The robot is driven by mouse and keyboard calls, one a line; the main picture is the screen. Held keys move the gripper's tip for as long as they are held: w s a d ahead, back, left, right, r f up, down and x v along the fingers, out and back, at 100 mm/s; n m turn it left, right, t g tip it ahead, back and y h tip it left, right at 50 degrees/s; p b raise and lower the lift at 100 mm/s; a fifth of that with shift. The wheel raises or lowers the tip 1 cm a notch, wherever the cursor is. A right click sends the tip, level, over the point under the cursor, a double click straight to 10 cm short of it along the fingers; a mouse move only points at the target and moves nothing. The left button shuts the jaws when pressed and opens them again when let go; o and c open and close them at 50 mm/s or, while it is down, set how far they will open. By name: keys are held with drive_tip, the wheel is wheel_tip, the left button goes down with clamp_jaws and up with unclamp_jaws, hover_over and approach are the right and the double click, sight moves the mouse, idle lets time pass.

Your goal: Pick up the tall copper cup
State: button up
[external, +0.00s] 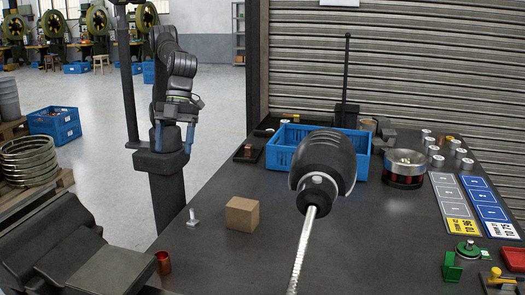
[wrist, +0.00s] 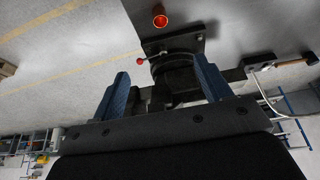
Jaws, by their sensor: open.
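My gripper (external: 173,150) points down at the upper left of the external view, well away from the cup. In the wrist view my gripper (wrist: 161,67) has its two blue fingers wide apart, with nothing held between them.
A cardboard box (external: 241,215) and a small metal bolt (external: 192,218) stand right of the cup. A blue crate (external: 277,156) is farther back. A large dark rounded tool with a metal rod (external: 303,240) blocks part of the external view. Bare table lies around the box.

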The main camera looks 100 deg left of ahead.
drive_tip(key=shift+c, duration=0.6)
drive_tip(key=n+t+y, duration=0.1)
drive_tip(key=n+t, duration=0.2)
drive_tip(key=n, duration=0.4)
approach(164, 272)
drive_tip(key=shift+w+d+f, duration=0.25)
drive_tip(key=shift+w+f, duration=0.25)
drive_tip(key=shift+f, duration=0.2)
drive_tip(key=shift+s+a+x, duration=0.1)
drive_tip(key=shift+s+x, duration=0.05)
drive_tip(key=shift+x, duration=1.3)
drive_tip(key=shift+s+a+x, duration=0.1)
drive_tip(key=shift+s+x, duration=0.05)
drive_tip(key=shift+x, duration=1.3)
drive_tip(key=shift+f, duration=0.2)
drive_tip(key=c, duration=1.1)
drive_tip(key=shift+o, duration=0.2)
drive_tip(key=shift+r, duration=0.1)
